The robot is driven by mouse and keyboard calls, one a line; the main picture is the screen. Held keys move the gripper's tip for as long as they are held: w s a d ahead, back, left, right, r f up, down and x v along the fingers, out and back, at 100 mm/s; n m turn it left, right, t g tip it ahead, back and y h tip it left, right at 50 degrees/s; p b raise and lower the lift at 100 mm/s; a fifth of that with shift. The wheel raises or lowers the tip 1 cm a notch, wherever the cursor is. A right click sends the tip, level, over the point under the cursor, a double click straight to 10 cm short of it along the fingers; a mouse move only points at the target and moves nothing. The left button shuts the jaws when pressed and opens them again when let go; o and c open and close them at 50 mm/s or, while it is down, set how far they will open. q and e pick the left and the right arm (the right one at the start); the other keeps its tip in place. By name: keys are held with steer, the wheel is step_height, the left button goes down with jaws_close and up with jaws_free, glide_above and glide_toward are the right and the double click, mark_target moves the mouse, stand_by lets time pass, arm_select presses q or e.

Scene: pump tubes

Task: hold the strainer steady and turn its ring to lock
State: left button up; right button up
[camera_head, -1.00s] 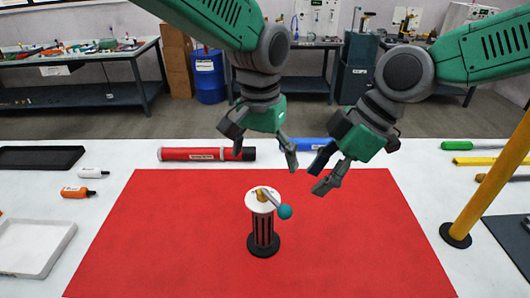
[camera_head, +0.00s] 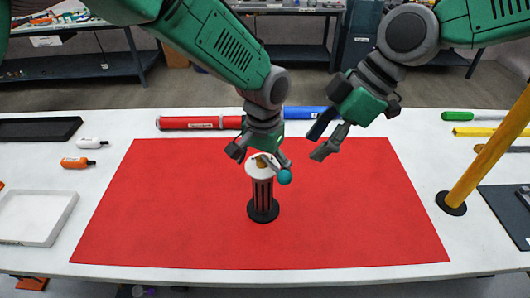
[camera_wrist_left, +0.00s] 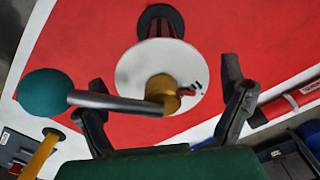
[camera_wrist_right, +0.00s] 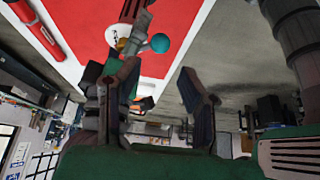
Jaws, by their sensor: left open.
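The strainer (camera_head: 263,197) stands upright on the red mat, with a dark slotted body, black foot and white cap (camera_wrist_left: 135,65). On the cap are a brass hub (camera_wrist_left: 163,92) and a grey lever with a teal ball (camera_head: 284,177). My left gripper (camera_head: 260,158) is open just above the cap, its fingers on either side; I cannot tell whether they touch it. In the left wrist view the lever passes across the left finger. My right gripper (camera_head: 315,143) is open and empty, behind and right of the strainer; the strainer top (camera_wrist_right: 128,35) shows beyond its fingers.
A red tube (camera_head: 200,123) and a blue tube (camera_head: 291,113) lie behind the red mat (camera_head: 350,220). A yellow post (camera_head: 485,158) stands at the right. A white tray (camera_head: 35,217) and small bottles (camera_head: 78,163) lie at the left. The mat around the strainer is clear.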

arm_select(q)
steer(key=shift+a+f, duration=0.2)
steer(key=shift+f, duration=0.15)
arm_select(e)
steer(key=shift+a, duration=0.2)
arm_select(q)
steer(key=shift+d, duration=0.1)
steer(key=c, duration=1.7)
arm_select(e)
steer(key=shift+d, duration=0.1)
arm_select(q)
steer(key=shift+o, duration=0.2)
arm_select(e)
steer(key=c, duration=0.4)
steer(key=shift+s+d, duration=0.15)
steer(key=shift+d, duration=0.3)
jaws_close()
steer(key=s+d+m+t, duration=0.1)
steer(key=s+d+m, duration=0.1)
steer(key=d, duration=0.3)
steer(key=shift+d+f+h, duration=0.3)
steer(key=shift+d, duration=0.05)
